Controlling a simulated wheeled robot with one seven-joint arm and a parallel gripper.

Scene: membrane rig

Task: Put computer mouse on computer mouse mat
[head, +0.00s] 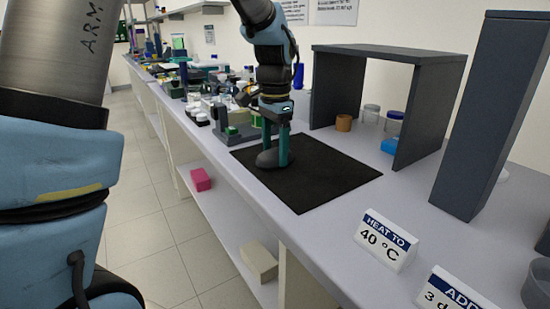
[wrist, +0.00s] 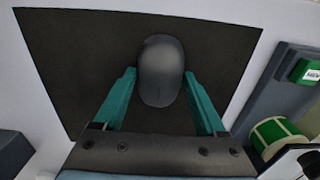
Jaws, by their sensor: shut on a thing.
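The black computer mouse mat (head: 327,177) lies flat on the bench; it also fills much of the wrist view (wrist: 80,60). The dark grey computer mouse (wrist: 161,70) is over the mat, between the tips of the teal fingers. In the head view the mouse (head: 267,159) shows low at the mat's left part, partly behind a finger. My gripper (head: 277,158) points down and is shut on the mouse; it also shows in the wrist view (wrist: 160,85). I cannot tell whether the mouse touches the mat.
A dark grey shelf stand (head: 400,52) is behind the mat. A tall dark block (head: 492,115) and a "HEAT TO 40 °C" sign (head: 385,240) stand to the right. A grey device (head: 236,133) and lab clutter are left of the mat. The mat's right part is clear.

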